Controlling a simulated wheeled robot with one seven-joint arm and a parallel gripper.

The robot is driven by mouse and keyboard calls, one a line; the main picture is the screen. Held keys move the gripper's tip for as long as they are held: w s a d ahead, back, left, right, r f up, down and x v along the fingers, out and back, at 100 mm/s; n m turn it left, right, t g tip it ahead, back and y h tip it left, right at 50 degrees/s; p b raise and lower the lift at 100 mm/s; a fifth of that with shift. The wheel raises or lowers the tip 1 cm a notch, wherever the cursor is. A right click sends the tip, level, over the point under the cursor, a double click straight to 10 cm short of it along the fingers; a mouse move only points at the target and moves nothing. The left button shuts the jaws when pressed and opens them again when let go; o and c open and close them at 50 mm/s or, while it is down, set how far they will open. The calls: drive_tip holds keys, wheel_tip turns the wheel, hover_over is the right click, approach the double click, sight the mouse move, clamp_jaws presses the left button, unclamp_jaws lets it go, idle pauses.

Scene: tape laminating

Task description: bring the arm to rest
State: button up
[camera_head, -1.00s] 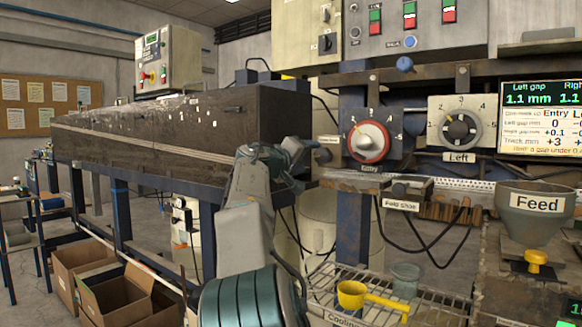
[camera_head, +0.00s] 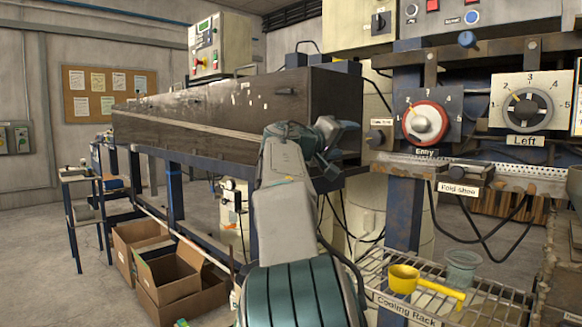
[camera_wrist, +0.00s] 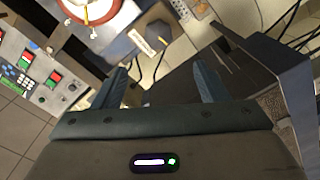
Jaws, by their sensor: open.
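My arm (camera_head: 283,215) reaches up from the lower middle of the head view, bent at the wrist. My gripper (camera_head: 340,148) is in front of the right end of the long dark housing, left of the entry dial, and looks empty. In the wrist view my gripper (camera_wrist: 158,86) shows two blue-grey fingers spread apart with nothing between them. I cannot tell whether the arm touches the housing.
The long dark housing (camera_head: 230,120) runs behind my arm. The entry dial (camera_head: 427,123) and left dial (camera_head: 525,105) are at right. A yellow scoop (camera_head: 404,278) lies on the cooling rack (camera_head: 478,312). Open cardboard boxes (camera_head: 180,280) stand on the floor at left.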

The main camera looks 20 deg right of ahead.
drive_tip(key=s+a+f+n+y+p, duration=0.1)
drive_tip(key=s+a+f+y+p, duration=0.4)
drive_tip(key=s+f+y+p, duration=0.55)
drive_tip(key=s+a+f+g+y+p, duration=0.2)
drive_tip(key=s+a+f+y+p, duration=0.1)
drive_tip(key=s+a+p, duration=0.4)
drive_tip(key=s+a+f+n+g+y+p, duration=0.1)
drive_tip(key=s+a+f+p, duration=0.4)
drive_tip(key=s+a, duration=0.9)
drive_tip(key=shift+a+g+y+p, duration=0.25)
drive_tip(key=shift+g+y+p, duration=0.25)
drive_tip(key=shift+y+p, duration=0.55)
drive_tip(key=shift+w+f, duration=0.1)
drive_tip(key=c, duration=0.6)
drive_tip(key=shift+d, duration=0.15)
drive_tip(key=shift+c, duration=0.4)
